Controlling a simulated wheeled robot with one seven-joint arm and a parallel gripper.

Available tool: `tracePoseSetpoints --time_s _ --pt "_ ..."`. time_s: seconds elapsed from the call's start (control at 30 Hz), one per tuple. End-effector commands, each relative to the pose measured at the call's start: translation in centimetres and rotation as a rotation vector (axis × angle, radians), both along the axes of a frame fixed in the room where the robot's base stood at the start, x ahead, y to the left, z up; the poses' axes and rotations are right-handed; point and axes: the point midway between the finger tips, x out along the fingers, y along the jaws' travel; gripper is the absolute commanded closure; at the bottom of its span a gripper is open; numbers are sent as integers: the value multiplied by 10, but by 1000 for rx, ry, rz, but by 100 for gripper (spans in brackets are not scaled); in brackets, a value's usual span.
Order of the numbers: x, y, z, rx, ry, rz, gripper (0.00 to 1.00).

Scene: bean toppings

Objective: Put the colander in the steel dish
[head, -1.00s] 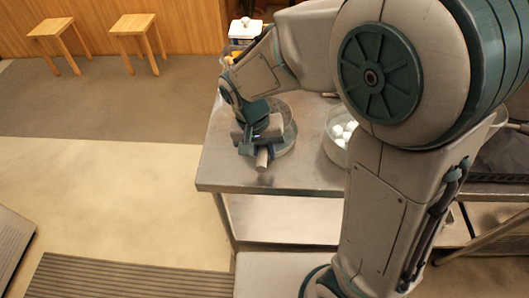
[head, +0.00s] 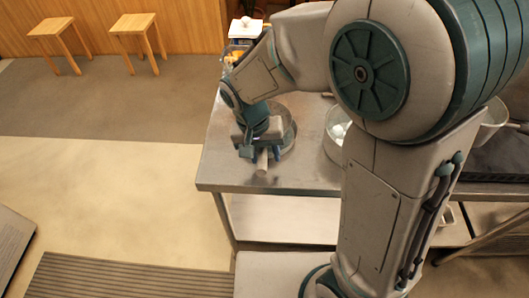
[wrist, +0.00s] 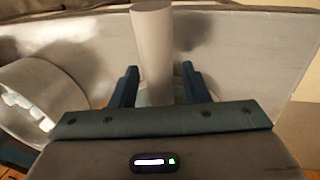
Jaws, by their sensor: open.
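A pale cylindrical handle (head: 262,164) points toward the front edge of the table. It joins or lies beside a round clear or steel vessel (head: 289,131), mostly hidden by my gripper; I take this to be the colander, but its holes do not show. My gripper (head: 262,153) is open over the handle. In the wrist view the handle (wrist: 152,45) runs between the two blue fingers (wrist: 160,70), with a gap on each side. A round steel dish (head: 331,148) with white pieces stands to the right, partly behind my arm. It also shows at left in the wrist view (wrist: 62,84).
The steel table (head: 225,168) is bare at its front left. A pale pan (head: 494,117) stands at the far right. A white box and containers (head: 244,30) are at the back. Two wooden stools (head: 138,28) stand on the floor far left.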

Motion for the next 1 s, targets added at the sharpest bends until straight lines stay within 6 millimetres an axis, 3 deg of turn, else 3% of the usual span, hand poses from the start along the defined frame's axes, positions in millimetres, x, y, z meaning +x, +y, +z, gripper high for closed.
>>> tracePoseSetpoints --time_s 0.5,0.63,0.87,1.0 --pt "1 20 100 3 -4 1 58" --pt "1 22 112 2 -3 1 58" --pt "0 20 116 4 -2 -1 58" --pt "-3 -7 119 42 -16 -7 58"
